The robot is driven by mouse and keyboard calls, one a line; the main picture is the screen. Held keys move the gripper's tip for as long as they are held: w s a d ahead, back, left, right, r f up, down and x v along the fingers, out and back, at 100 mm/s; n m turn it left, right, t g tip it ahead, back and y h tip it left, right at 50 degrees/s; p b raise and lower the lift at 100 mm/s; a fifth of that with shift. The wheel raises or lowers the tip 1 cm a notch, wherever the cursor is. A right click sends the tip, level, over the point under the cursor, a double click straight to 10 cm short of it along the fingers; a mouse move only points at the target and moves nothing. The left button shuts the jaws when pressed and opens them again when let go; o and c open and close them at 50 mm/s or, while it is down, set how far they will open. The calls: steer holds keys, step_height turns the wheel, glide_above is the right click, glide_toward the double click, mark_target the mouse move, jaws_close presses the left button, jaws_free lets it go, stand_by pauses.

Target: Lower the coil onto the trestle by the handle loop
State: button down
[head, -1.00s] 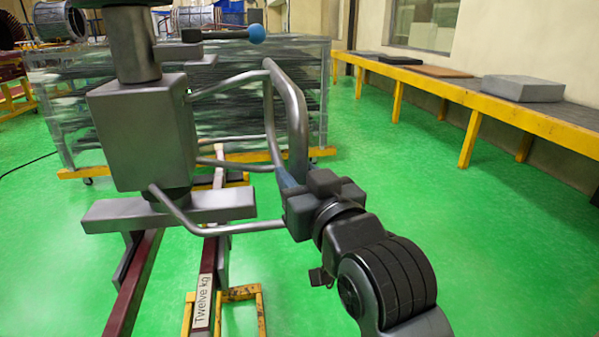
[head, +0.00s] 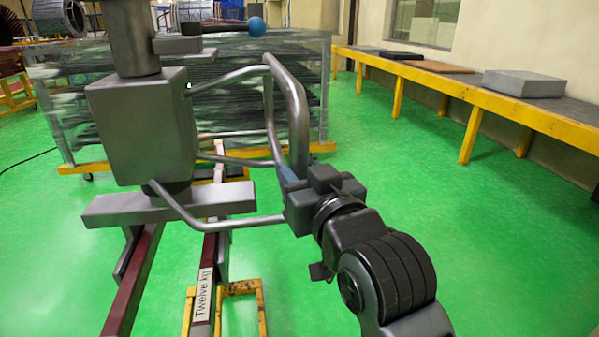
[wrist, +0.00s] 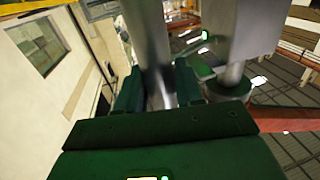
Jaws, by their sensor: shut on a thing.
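The coil (head: 135,285) shows as two long maroon bars under a grey crossbar, one with a "Twelve kg" label. The crossbar hangs below a grey box (head: 140,130) on a thick column. The handle loop (head: 297,120) is a bent grey tube to the right of the box. My gripper (head: 300,185) is shut on its lower part; the wrist view also shows the tube (wrist: 160,60) between the fingers. The yellow trestle (head: 240,288) stands low under the coil. The coil hides part of it, and I cannot tell whether they touch.
A glass-sided rack (head: 290,90) on a yellow wheeled frame stands behind the coil. A long yellow bench (head: 480,115) with a grey block (head: 523,83) runs along the right wall. A lever with a blue knob (head: 256,27) sticks out above the box. The green floor is clear at right.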

steer(key=shift+s+f+b, duration=0.1)
steer(key=shift+f+b, duration=0.5)
steer(key=shift+f, duration=0.9)
steer(key=c, duration=1.1)
jaws_free()
steer(key=o, duration=0.5)
steer(key=shift+r, duration=0.25)
steer(key=shift+c, duration=0.2)
steer(key=shift+r, duration=0.1)
